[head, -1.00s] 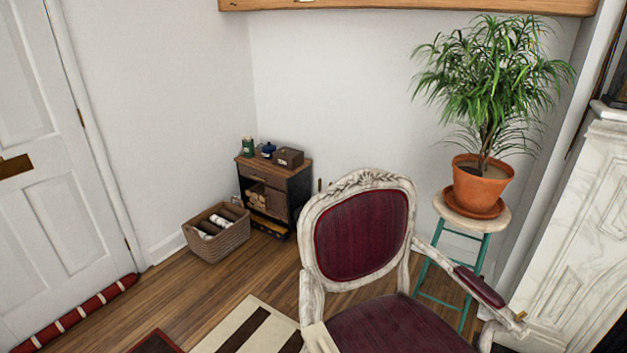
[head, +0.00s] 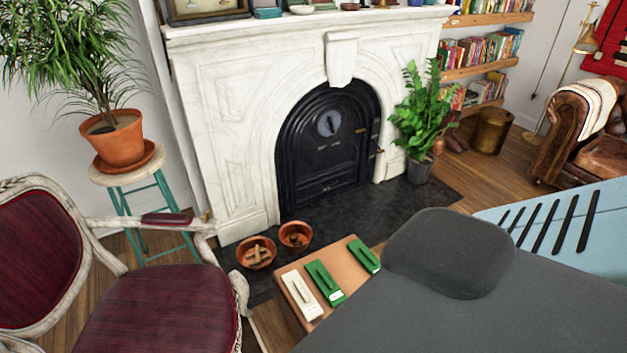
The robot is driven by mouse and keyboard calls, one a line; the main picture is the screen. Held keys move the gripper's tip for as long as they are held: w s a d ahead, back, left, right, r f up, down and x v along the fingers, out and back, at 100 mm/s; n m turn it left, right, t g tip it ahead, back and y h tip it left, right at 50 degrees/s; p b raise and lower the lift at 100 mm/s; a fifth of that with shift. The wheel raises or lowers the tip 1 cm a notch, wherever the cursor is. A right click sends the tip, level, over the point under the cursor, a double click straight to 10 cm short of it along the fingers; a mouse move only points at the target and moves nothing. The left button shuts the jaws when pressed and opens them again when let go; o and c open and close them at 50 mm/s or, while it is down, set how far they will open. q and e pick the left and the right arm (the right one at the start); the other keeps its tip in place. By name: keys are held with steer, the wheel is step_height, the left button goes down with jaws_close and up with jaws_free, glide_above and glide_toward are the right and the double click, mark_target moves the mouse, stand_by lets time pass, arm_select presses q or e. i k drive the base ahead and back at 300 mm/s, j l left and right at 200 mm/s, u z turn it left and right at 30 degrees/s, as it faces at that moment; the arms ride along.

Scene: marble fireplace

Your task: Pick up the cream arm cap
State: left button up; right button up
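I cannot make out a cream arm cap for certain in this view. The burgundy armchair (head: 157,310) with its whitewashed frame stands at the lower left. Its far arm (head: 150,221) shows a burgundy pad; its near arm is not in view. A small cream piece (head: 301,296) lies on a tan board at the bottom centre, beside green pieces (head: 324,283). Neither gripper is in view.
A potted plant (head: 117,139) stands on a teal-legged stool (head: 128,179) beside the marble fireplace (head: 231,110). Two copper bowls (head: 256,253) sit on the dark hearth (head: 418,205). Another plant (head: 418,120) stands right of the fireplace. Wood floor is open before the leather armchair (head: 558,128).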

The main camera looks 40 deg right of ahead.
mark_target(310, 307)
steer(key=k+l+z, duration=0.3)
steer(key=k+l, duration=0.15)
steer(key=l, duration=0.3)
steer(key=k+l+z, duration=0.15)
steer(key=l, duration=0.3)
